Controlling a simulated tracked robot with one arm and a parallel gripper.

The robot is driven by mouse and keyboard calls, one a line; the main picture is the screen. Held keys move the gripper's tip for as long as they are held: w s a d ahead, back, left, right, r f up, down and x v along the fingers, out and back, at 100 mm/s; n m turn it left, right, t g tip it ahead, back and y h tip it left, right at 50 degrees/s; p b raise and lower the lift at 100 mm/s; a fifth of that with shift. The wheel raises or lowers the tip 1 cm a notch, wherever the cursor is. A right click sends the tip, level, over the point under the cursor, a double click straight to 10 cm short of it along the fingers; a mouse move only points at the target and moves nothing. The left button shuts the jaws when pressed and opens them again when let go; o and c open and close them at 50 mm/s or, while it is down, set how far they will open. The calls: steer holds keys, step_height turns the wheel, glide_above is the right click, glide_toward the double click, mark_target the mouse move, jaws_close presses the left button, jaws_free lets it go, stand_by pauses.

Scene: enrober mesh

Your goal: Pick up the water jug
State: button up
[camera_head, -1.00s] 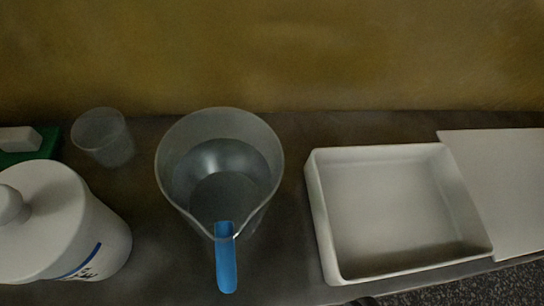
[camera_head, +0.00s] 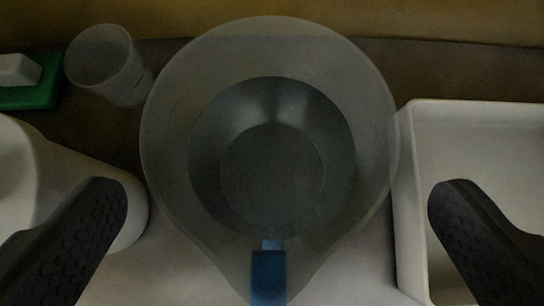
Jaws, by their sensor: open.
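The water jug (camera_head: 165,165) is a large translucent vessel seen from above in the middle of the view, with a darker round interior. Its blue handle (camera_head: 268,276) points down toward the bottom edge of the picture. My gripper (camera_head: 278,205) is open, with one dark textured finger at the lower left and the other at the lower right. The jug's handle lies between the two fingers, and neither finger appears to touch the jug. The lower end of the handle is cut off by the frame.
A small clear cup (camera_head: 107,66) stands at the upper left of the jug. A white object on a green base (camera_head: 38,97) is at the far left. A white lidded container (camera_head: 70,165) is close on the left, a white tray (camera_head: 470,112) close on the right. A yellowish wall is behind.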

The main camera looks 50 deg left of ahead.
steer(key=b+x, duration=0.1)
steer(key=x, duration=0.3)
steer(key=shift+a+f+b, duration=0.1)
steer(key=shift+a+b, duration=0.15)
steer(key=shift+b, duration=0.05)
steer(key=c, duration=1.9)
